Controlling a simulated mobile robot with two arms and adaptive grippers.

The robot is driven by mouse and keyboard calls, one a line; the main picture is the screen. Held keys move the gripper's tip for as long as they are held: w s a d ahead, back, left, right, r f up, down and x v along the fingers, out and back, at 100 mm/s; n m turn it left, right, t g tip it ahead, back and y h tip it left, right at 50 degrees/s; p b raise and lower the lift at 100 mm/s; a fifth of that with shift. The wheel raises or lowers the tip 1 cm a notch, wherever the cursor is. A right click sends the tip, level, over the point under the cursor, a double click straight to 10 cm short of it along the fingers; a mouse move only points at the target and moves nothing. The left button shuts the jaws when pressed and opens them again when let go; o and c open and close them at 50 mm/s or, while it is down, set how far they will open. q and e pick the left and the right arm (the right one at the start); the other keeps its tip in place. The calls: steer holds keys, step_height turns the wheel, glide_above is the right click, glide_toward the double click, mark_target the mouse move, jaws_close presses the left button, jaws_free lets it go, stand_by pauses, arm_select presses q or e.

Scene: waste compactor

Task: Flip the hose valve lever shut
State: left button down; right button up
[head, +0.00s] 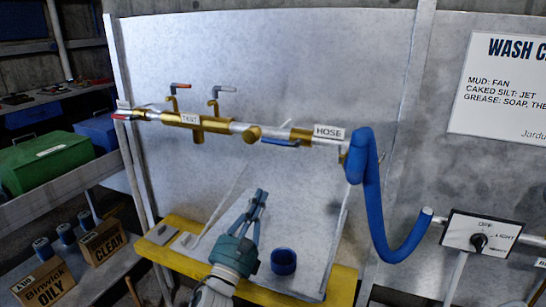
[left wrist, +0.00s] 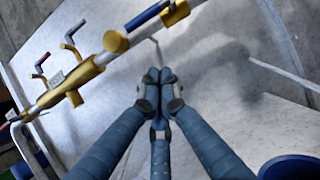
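The hose valve (head: 300,135) is a brass body on the pipe, left of the white HOSE label (head: 329,132). Its blue lever (head: 281,141) lies roughly along the pipe. The lever also shows at the top of the left wrist view (left wrist: 146,15). A thick blue hose (head: 372,195) hangs from the pipe's right end. My left gripper (head: 261,193) is below the lever and apart from it, pointing up toward the pipe. Its fingertips are together in the left wrist view (left wrist: 158,74), with nothing between them. My right gripper is not in view.
A TEST valve section (head: 190,119) with a red-handled lever (head: 180,86) and a grey-handled lever (head: 223,89) is further left on the pipe. A blue cup (head: 284,261) stands right of my gripper above the yellow ledge (head: 335,288). A selector switch box (head: 482,235) is at right.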

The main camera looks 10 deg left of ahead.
mark_target(281, 140)
arm_select(q)
steer(key=w+d+r+p, duration=0.1)
steer(key=w+r+p, duration=0.4)
steer(key=w+r, duration=0.3)
steer(key=shift+d+p, duration=0.3)
steer(key=shift+p, duration=0.05)
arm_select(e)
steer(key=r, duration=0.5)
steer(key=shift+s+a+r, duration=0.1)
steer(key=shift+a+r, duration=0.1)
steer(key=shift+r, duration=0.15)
arm_select(q)
steer(key=shift+w, duration=0.2)
steer(key=shift+a+r+m+h, duration=0.2)
steer(key=shift+m+h, duration=0.2)
steer(key=shift+m, duration=0.2)
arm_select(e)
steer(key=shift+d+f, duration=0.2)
